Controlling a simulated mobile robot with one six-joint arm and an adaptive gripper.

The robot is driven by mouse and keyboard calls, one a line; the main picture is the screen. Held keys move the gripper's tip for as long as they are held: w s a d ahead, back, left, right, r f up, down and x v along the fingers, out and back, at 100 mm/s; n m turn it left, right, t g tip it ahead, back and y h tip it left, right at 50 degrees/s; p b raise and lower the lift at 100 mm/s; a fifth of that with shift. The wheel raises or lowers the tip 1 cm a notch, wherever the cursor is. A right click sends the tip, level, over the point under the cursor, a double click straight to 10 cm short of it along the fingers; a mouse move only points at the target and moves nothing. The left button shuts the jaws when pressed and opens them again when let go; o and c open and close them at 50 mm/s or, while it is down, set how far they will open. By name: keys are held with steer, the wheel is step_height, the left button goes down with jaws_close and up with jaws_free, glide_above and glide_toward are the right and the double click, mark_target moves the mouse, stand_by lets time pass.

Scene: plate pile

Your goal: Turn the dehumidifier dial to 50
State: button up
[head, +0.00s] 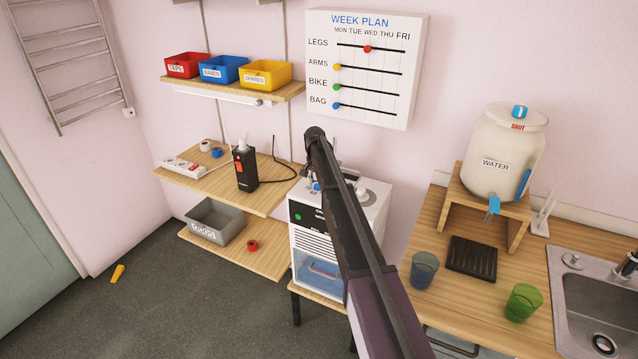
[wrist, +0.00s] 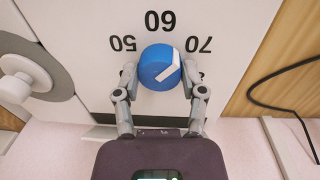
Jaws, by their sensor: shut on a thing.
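The white dehumidifier (head: 373,222) stands on a low stand below the week plan board. Its blue dial (wrist: 153,66) has a white pointer mark and sits on the white top panel (wrist: 95,18). In the wrist view the numbers 50, 60 and 70 are printed around the dial. The pointer mark lies at the dial's right side, towards 70 and away from 50. My gripper (wrist: 158,72) is shut on the blue dial, one finger on each side. In the head view my arm hides most of the gripper and dial.
A round grey knob (wrist: 25,75) is left of the dial in the wrist view. A wooden shelf (head: 215,190) with a black device (head: 245,170) and cable is left of the dehumidifier. The counter (head: 500,318) with cups and a water jar (head: 500,150) is right.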

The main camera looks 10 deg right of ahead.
steer(key=n, duration=0.5)
steer(key=shift+s+n, duration=0.25)
steer(key=shift+n, duration=0.05)
steer(key=n, duration=0.4)
steer(key=shift+t, duration=0.3)
steer(key=n, duration=0.5)
steer(key=shift+n, duration=0.4)
steer(key=n, duration=0.5)
steer(key=o, duration=1.1)
steer(key=shift+f, duration=0.1)
steer(key=shift+o, duration=0.3)
steer(key=shift+w, duration=0.1)
